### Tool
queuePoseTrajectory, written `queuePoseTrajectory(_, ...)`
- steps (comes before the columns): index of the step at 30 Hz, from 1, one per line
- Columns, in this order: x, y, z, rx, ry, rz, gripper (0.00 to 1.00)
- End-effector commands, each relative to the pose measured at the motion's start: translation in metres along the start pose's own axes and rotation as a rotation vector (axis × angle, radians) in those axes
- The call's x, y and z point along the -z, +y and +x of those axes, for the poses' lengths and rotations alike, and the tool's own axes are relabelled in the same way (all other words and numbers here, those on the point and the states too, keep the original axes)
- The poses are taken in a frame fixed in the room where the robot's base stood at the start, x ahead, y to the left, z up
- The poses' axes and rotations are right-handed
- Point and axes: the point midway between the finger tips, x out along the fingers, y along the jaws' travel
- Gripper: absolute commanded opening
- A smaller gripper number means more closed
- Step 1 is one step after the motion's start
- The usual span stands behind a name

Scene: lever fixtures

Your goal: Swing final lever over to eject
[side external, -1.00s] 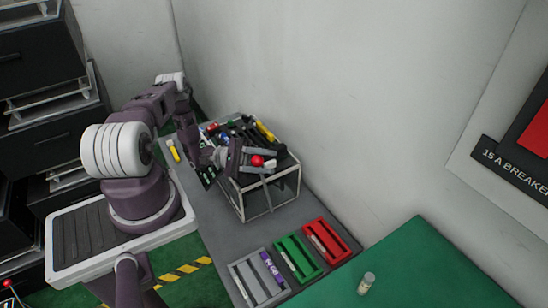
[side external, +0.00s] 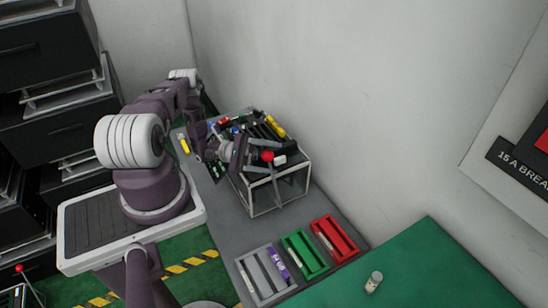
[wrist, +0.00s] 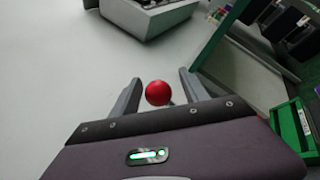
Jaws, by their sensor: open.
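A lever with a red ball knob (side external: 267,156) stands at the front of the wire-framed rack in the side view. My gripper (side external: 264,157) is at that knob, with its fingers spread. In the wrist view the red knob (wrist: 158,92) shows in the gap between the two open fingers of my gripper (wrist: 158,88), with space visible on both sides. I cannot tell whether either finger touches it. The lever's shaft is mostly hidden behind the knob and the gripper.
The rack (side external: 280,187) carries several dark and yellow items on a grey bench. Grey (side external: 262,274), green (side external: 304,254) and red (side external: 335,237) trays lie in front of it. A small bottle (side external: 374,282) stands on the green surface. A plain wall runs behind the bench.

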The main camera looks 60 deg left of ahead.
Motion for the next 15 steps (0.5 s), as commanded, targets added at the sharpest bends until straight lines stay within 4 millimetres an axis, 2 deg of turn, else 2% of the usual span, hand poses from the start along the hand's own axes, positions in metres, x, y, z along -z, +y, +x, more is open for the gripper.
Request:
queuePoseTrajectory(3, 0.001, -0.001, -0.026, 0.004, 0.002, -0.001, 0.53)
queuePoseTrajectory(6, 0.000, -0.001, -0.043, 0.003, 0.001, -0.001, 0.53)
queuePoseTrajectory(10, 0.000, -0.001, -0.053, 0.001, 0.000, -0.001, 0.53)
queuePoseTrajectory(15, -0.001, 0.000, -0.054, 0.001, 0.000, -0.001, 0.53)
